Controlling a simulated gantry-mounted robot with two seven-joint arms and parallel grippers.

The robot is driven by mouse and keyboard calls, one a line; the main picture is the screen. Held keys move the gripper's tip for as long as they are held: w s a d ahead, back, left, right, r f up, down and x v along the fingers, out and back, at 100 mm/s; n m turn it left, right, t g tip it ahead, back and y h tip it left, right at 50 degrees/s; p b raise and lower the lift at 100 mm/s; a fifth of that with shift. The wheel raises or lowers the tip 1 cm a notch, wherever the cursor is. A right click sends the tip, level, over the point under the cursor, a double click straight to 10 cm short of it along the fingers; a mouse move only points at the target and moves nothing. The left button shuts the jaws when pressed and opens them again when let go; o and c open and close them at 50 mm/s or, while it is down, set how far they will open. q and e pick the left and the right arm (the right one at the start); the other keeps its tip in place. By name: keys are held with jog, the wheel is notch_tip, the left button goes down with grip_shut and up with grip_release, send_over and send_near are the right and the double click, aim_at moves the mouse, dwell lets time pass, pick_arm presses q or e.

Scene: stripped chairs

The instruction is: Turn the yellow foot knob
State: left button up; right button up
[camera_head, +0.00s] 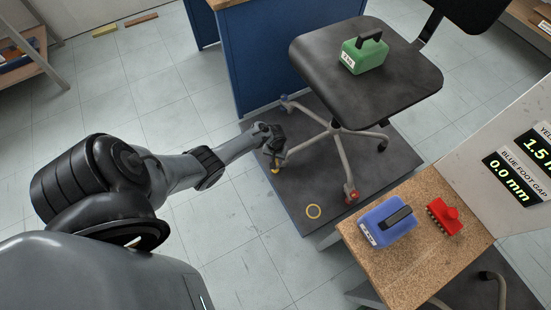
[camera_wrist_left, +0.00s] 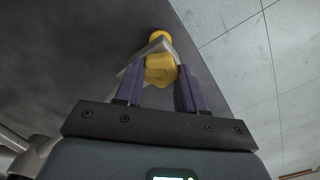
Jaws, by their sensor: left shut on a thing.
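The black chair (camera_head: 365,75) stands on a dark platform (camera_head: 255,185), its legs spread out below the seat. Its yellow foot (camera_head: 275,169) is at the near left leg end, partly hidden by my left gripper (camera_head: 273,145). In the left wrist view the yellow knob (camera_wrist_left: 160,68) sits between the two purple fingers of my left gripper (camera_wrist_left: 161,80), which are shut on it. The round yellow foot end (camera_wrist_left: 159,37) shows just beyond the knob. The display with the yellow label (camera_head: 541,146) reads 1.5 and is cut off at the frame edge. My right gripper is not in view.
A green weight (camera_head: 364,55) rests on the seat. A blue weight (camera_head: 388,222) and a red brush-like block (camera_head: 444,216) are on a wooden top (camera_head: 400,270). The blue-foot gap display (camera_head: 512,177) reads 0.0 mm.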

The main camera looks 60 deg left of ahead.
pick_arm(q)
jog(key=m+p, duration=0.1)
jog(key=m, duration=0.8)
jog(key=shift+m, duration=0.4)
jog(key=m, duration=0.4)
jog(key=shift+d, duration=0.1)
jog(key=m+b, duration=0.1)
jog(key=m, duration=0.5)
jog(key=shift+s+f+m, duration=0.1)
jog(key=shift+m, duration=0.3)
jog(key=m+b, duration=0.1)
jog(key=m, duration=0.4)
jog(key=shift+d+m, duration=0.1)
jog(key=shift+m, duration=0.3)
